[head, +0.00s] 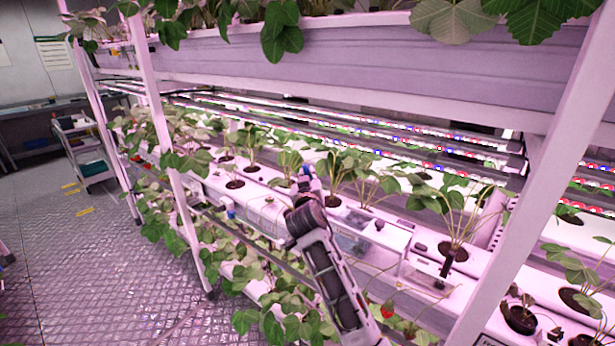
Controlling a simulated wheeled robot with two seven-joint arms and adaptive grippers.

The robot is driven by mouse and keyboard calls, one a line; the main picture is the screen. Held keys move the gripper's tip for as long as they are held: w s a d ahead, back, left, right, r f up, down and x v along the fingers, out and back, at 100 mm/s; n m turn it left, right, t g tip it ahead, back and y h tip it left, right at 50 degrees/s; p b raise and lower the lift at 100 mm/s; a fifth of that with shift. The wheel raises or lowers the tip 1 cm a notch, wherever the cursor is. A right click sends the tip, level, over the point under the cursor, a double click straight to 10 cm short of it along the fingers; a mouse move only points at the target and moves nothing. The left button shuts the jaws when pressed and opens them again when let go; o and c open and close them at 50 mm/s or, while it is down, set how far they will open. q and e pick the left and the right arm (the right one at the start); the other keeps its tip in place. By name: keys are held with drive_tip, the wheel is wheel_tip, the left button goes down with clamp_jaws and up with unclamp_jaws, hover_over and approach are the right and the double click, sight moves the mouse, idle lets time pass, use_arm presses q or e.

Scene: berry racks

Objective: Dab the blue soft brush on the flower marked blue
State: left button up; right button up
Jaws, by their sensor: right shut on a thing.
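My right gripper (308,186) is at the end of the dark arm that comes up from the bottom middle, out over the lit planting shelf. It is shut on a small blue thing, seemingly the blue soft brush (305,170), among the strawberry leaves. The fingers are small and partly hidden by my own wrist. A flower marked blue cannot be made out; leaves crowd that area. I cannot tell whether the brush touches anything. My left gripper is not in view.
Strawberry plants grow in round holes along white troughs (260,207). A pale rack post (535,190) stands at right, another (165,130) at left. A planter shelf (330,65) hangs above. A small blue item (231,214) is on the shelf's front edge. A cart (85,150) stands far left.

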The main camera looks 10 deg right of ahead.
drive_tip(key=shift+s+d+f, duration=0.1)
drive_tip(key=shift+d+f, duration=0.15)
drive_tip(key=shift+a+f+n+h, duration=0.1)
drive_tip(key=shift+n+h, duration=0.2)
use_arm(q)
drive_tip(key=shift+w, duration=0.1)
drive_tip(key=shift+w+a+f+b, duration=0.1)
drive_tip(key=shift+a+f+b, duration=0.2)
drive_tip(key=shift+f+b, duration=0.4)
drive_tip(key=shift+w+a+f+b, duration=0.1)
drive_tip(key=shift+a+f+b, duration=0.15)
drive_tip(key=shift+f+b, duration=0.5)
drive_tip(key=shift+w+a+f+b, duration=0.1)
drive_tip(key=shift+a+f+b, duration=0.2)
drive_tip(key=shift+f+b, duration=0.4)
use_arm(e)
drive_tip(key=shift+f, duration=2.95)
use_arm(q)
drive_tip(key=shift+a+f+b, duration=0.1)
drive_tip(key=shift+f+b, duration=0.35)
use_arm(e)
drive_tip(key=shift+f, duration=0.6)
